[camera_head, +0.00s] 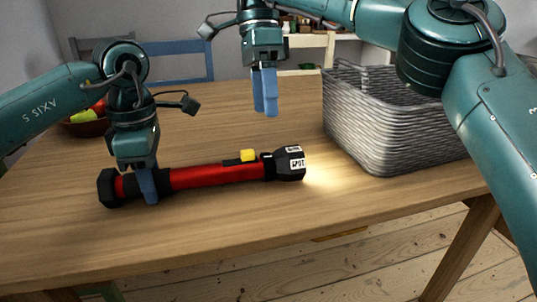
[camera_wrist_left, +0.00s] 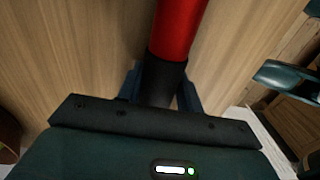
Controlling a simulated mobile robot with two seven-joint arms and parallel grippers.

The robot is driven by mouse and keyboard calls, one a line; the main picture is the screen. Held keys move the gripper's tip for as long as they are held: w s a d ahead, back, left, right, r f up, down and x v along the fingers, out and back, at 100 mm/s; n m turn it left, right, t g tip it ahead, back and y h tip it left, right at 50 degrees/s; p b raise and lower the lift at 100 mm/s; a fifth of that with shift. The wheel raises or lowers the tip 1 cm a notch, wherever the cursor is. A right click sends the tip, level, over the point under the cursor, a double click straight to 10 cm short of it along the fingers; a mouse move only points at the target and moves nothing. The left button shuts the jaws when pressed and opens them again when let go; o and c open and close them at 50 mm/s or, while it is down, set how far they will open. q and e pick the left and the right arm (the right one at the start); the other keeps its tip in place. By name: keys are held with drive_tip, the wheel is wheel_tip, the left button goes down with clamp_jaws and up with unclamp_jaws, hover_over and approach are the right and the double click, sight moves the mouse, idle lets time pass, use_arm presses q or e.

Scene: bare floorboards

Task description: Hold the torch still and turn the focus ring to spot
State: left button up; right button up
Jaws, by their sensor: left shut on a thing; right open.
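The torch (camera_head: 216,175) lies on the wooden table, with a red body, black ends and a yellow switch (camera_head: 248,155). Its black head with the focus ring (camera_head: 289,163) is at the right end; white labels on it include one reading "SPOT". Light falls on the table beside the head. My left gripper (camera_head: 148,190) is shut on the torch's black grip near its tail; the wrist view shows the fingers on both sides of this black part (camera_wrist_left: 163,82). My right gripper (camera_head: 265,105) hangs open and empty above the table, behind and above the torch head.
A grey woven basket (camera_head: 390,130) stands at the right of the table, near the torch head. A bowl of fruit (camera_head: 84,128) is at the left. A blue chair (camera_head: 180,62) and a white shelf (camera_head: 325,45) stand behind.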

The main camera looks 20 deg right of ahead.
sight(269, 153)
drive_tip(key=x, duration=1)
drive_tip(key=shift+f, duration=0.15)
drive_tip(key=shift+c, duration=0.5)
